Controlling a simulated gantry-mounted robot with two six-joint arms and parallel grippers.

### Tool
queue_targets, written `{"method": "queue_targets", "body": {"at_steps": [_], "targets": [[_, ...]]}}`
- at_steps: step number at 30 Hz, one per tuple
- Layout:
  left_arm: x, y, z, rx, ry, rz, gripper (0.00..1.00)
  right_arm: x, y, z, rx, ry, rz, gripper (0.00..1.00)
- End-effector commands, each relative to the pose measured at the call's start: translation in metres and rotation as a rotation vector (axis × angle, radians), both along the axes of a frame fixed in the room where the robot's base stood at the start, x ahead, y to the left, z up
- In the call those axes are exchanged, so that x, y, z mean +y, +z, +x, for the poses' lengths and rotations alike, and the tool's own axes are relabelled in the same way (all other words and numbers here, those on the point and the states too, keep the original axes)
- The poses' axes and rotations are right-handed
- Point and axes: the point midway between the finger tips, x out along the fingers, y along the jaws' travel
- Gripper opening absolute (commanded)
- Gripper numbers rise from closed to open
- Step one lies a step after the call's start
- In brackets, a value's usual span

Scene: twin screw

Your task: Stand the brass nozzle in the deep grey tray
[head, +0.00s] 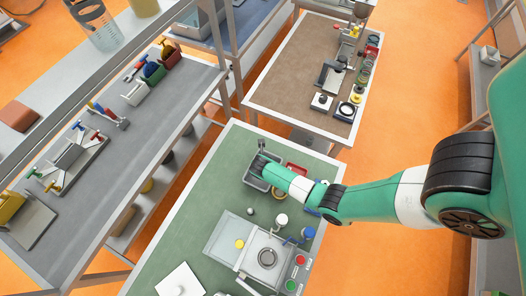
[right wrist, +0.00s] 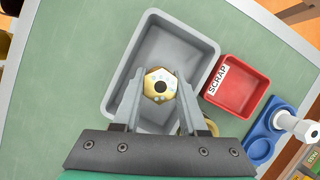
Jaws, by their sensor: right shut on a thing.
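The brass nozzle (right wrist: 160,85) shows end-on in the right wrist view, a hexagonal brass piece with a dark central hole. My right gripper (right wrist: 158,98) is shut on it, one finger on each side. The deep grey tray (right wrist: 134,68) lies below, and the nozzle appears over its inside; I cannot tell whether it touches the tray floor. In the head view the tray (head: 252,180) is at the far end of the green table, partly hidden by my right gripper (head: 262,157). My left gripper is in neither view.
A red SCRAP bin (right wrist: 238,86) stands close beside the tray. A blue holder (right wrist: 264,133) with a white-topped part is beyond it. A brass-coloured ring (right wrist: 212,127) shows partly behind the gripper. A machine with a grey plate (head: 232,238) stands nearer on the table.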

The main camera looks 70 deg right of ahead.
Motion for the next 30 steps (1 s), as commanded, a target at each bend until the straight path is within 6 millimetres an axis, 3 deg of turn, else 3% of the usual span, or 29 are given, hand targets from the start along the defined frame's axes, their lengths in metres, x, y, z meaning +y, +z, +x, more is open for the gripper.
{"method": "queue_targets", "body": {"at_steps": [30], "targets": [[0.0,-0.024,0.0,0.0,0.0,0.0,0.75,0.0,-0.03,0.001,-0.002,-0.001,-0.001,0.0]]}}
